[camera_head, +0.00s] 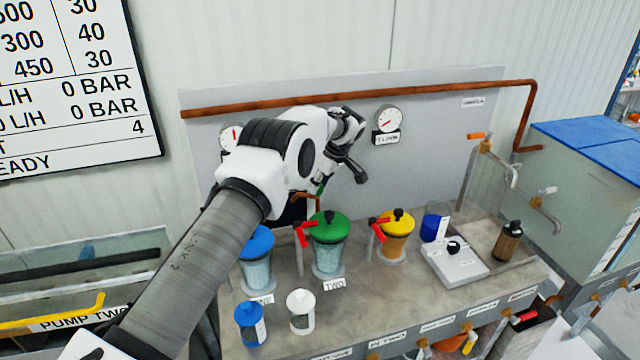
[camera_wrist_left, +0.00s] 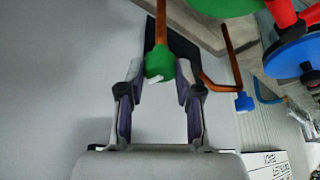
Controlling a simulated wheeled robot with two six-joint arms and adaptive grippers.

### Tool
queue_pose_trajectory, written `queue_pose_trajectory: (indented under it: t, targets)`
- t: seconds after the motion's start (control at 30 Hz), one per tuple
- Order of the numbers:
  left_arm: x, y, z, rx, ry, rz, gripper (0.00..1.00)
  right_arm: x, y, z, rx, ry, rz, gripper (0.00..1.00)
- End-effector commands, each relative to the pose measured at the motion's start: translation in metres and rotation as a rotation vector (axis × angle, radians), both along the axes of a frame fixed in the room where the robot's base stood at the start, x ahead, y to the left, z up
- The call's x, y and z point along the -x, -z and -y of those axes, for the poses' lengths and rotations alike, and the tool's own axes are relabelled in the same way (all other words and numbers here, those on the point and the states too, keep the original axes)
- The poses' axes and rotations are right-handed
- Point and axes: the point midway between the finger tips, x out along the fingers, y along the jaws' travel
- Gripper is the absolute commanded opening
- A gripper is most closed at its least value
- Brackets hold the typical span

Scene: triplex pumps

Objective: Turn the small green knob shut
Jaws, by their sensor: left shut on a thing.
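The small green knob (camera_wrist_left: 160,64) sits on a copper pipe and lies between the two fingers of my left gripper (camera_wrist_left: 158,84) in the left wrist view. The fingers are shut on it. In the head view my left gripper (camera_head: 322,180) is by the back wall panel, behind the green-lidded jar. Only a sliver of the green knob (camera_head: 320,189) shows there, mostly covered by my gripper. My right gripper is not in view.
The green-lidded jar (camera_head: 328,254) marked TWO, a blue-lidded jar (camera_head: 256,268) and a yellow-lidded jar (camera_head: 396,240) stand close in front, with red handles. A white scale (camera_head: 456,268) is further right. A copper pipe (camera_head: 440,88) crosses the panel.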

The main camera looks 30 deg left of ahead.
Motion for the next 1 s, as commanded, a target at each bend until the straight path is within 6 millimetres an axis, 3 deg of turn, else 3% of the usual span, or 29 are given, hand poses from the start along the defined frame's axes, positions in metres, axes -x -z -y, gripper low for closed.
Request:
queue_pose_trajectory:
  t: [0.4,0.9,0.93,0.97,1.0]
  targets:
    - [0.0011,0.004,-0.0007,0.002,-0.186,-0.007,0.0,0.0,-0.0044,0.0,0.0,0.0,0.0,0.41]
    - [0.002,0.0053,-0.001,0.001,-0.204,-0.011,0.0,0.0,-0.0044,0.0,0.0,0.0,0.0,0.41]
    - [0.0021,0.0053,-0.001,0.001,-0.204,-0.011,0.45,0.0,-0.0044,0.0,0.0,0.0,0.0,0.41]
    - [0.002,0.0054,-0.0011,0.001,-0.203,-0.012,0.55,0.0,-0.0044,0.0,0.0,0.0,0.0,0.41]
    - [0.0018,0.005,-0.001,0.002,-0.204,-0.01,0.59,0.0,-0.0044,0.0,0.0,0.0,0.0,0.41]
